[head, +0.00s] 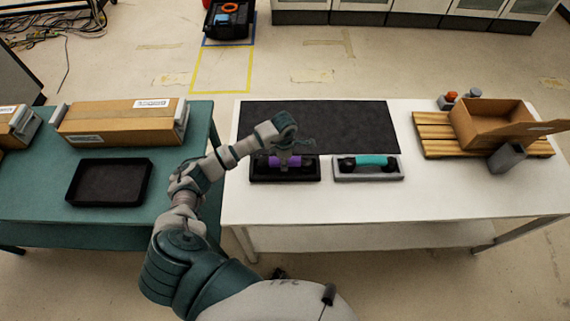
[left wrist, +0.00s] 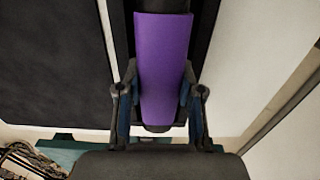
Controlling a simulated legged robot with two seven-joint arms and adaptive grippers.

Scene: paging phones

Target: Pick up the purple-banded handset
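The purple-banded handset (head: 276,161) lies in its black cradle (head: 257,178) at the front left of the white table. My left gripper (head: 287,152) is over it from above and hides part of it. In the left wrist view the purple band (left wrist: 163,65) runs between the two fingers of my left gripper (left wrist: 160,72), one finger on each side. The fingertips are close to the band's edges; I cannot tell whether they press on it. My right gripper is not in view.
A teal-banded handset (head: 372,161) lies in a grey cradle (head: 395,175) just to the right. A black mat (head: 340,125) lies behind both. A pallet (head: 430,135) with an open box (head: 490,125) stands at right. A black tray (head: 110,183) lies on the green table (head: 50,195).

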